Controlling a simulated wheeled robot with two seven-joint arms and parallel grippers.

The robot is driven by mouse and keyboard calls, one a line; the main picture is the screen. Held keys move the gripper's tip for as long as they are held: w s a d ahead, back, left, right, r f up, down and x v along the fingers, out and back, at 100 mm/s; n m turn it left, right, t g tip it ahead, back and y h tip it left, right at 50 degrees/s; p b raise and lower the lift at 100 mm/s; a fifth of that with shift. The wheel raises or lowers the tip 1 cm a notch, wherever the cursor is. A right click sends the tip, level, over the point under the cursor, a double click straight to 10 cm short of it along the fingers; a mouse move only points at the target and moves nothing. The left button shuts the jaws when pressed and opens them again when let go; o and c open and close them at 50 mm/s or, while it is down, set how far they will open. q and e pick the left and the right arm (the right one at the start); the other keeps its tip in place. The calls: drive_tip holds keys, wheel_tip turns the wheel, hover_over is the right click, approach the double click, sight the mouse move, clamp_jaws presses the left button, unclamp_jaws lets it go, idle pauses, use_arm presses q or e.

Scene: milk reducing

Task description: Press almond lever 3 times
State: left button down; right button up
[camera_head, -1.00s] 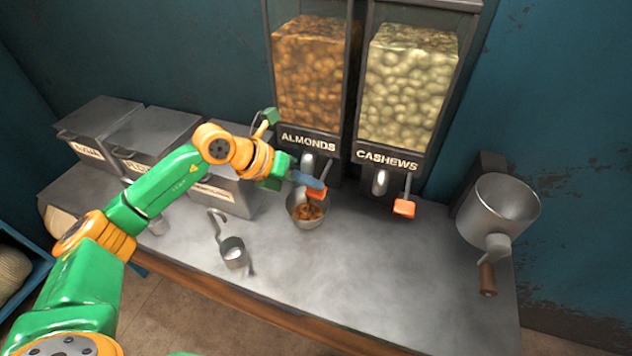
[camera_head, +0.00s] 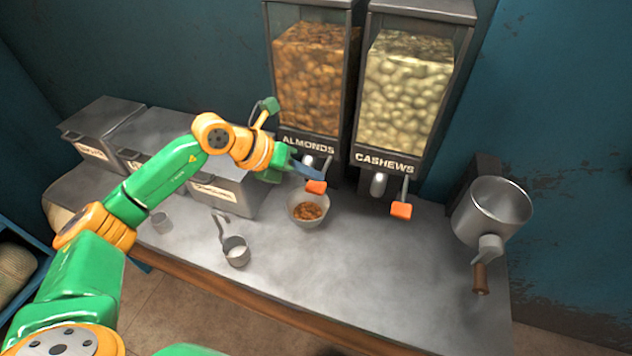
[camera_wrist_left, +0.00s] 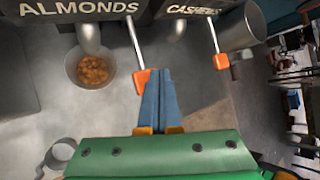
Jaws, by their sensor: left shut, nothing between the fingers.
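The almond dispenser (camera_head: 312,85), labelled ALMONDS, stands against the wall. Its lever has an orange tip (camera_head: 316,187), which also shows in the left wrist view (camera_wrist_left: 141,80). My left gripper (camera_head: 319,175) is shut and empty, with its blue fingertips right at the orange tip. In the left wrist view the fingertips (camera_wrist_left: 158,73) overlap the tip's right edge; I cannot tell whether they touch. A metal bowl (camera_head: 294,216) holding some almonds (camera_head: 309,210) stands under the almond spout. My right gripper is not in view.
The cashew dispenser (camera_head: 405,95) with its own orange-tipped lever (camera_head: 401,210) stands close on the right. The counter's front right is clear.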

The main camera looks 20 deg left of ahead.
use_arm(q)
wheel_tip(320, 180, up, 5)
drive_tip(key=p, duration=0.4)
drive_tip(key=shift+r, duration=0.15)
idle(2.3)
wheel_tip(320, 180, up, 4)
drive_tip(key=m+y, duration=0.1)
drive_tip(key=m, duration=0.3)
drive_tip(key=m+t+y+p, duration=0.1)
drive_tip(key=m, duration=0.4)
drive_tip(key=m+t+y, duration=0.1)
drive_tip(key=m, duration=0.3)
drive_tip(key=shift+f, duration=0.2)
drive_tip(key=shift+f, duration=0.15)
